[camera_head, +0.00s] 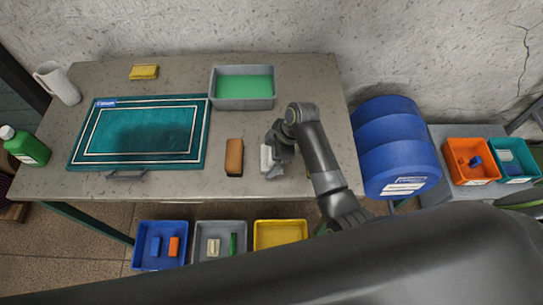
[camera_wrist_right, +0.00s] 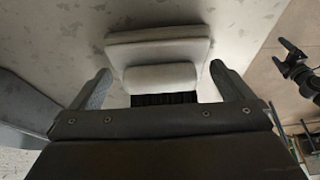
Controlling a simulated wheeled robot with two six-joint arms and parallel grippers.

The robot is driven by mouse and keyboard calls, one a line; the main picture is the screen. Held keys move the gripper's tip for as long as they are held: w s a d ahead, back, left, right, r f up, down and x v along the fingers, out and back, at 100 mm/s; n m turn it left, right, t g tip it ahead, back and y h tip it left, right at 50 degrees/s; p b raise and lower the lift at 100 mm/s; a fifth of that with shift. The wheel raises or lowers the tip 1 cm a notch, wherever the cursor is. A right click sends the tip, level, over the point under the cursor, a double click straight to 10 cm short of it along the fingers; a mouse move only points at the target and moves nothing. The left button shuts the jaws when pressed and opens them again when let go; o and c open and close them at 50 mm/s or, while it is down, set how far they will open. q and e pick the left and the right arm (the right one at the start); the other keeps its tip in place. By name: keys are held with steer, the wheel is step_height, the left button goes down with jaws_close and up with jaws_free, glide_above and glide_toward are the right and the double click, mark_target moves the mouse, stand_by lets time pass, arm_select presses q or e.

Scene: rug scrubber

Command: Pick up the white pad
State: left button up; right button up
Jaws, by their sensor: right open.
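The white pad (camera_head: 266,158) lies on the grey table near its front edge, just right of a brown block. In the right wrist view the white pad (camera_wrist_right: 160,58) shows as a flat plate with a narrower raised block on it. My right gripper (camera_head: 274,163) is over the pad and partly covers it in the head view. In the right wrist view my right gripper (camera_wrist_right: 160,82) is open, with one finger on each side of the narrower block. I cannot tell whether the fingers touch it. My left gripper is not in view.
The brown block (camera_head: 234,157) stands close left of the pad. A teal rug (camera_head: 202,132), a grey tray with green inside (camera_head: 214,98), a yellow sponge (camera_head: 144,72), a green bottle (camera_head: 28,146) and a white jug (camera_head: 62,84) are on the table.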

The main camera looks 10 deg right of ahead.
steer(key=c, duration=0.7)
steer(key=shift+r, duration=0.15)
step_height(320, 180, up, 10)
steer(key=shift+f+b, duration=0.1)
steer(key=shift+b, duration=0.75)
steer(key=o, duration=0.4)
steer(key=c, duration=0.6)
